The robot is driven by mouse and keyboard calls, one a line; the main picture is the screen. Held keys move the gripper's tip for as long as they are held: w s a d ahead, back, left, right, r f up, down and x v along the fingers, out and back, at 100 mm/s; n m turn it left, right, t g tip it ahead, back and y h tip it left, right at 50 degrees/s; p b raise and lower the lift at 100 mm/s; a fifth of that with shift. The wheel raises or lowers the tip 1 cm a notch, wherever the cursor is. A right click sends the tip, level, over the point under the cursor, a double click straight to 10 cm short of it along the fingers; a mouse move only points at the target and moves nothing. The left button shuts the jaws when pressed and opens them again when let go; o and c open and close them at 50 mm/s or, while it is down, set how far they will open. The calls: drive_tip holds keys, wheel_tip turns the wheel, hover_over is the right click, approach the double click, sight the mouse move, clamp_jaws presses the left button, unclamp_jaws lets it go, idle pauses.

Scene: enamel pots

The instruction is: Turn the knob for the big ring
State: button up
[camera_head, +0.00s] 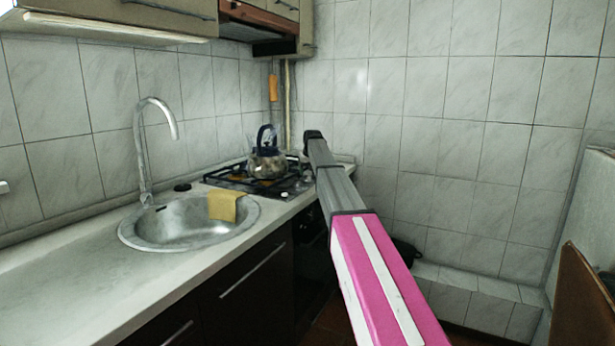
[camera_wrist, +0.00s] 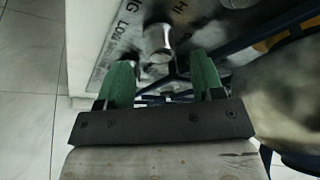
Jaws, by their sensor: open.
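In the wrist view, a metallic knob (camera_wrist: 158,40) stands up from the light hob panel (camera_wrist: 110,50), which has printed letters beside it. My gripper (camera_wrist: 162,65) is open. Its two green fingers are apart, pointing toward the knob, with the knob just ahead of the gap; I see no clear contact. In the head view, the gas hob (camera_head: 240,180) with black grates is at the counter's far end. A small pale knob (camera_head: 284,195) shows at its front edge. My gripper is hidden behind my arm there. Which ring is the big one cannot be told.
A kettle (camera_head: 268,165) stands on the hob, close to the right of my gripper in the wrist view (camera_wrist: 285,85). Dark grate bars (camera_wrist: 240,42) run near the fingers. The tiled wall is behind.

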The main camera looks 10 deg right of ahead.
drive_tip(key=v, duration=0.7)
drive_tip(key=shift+r, duration=0.15)
drive_tip(key=shift+s, duration=0.1)
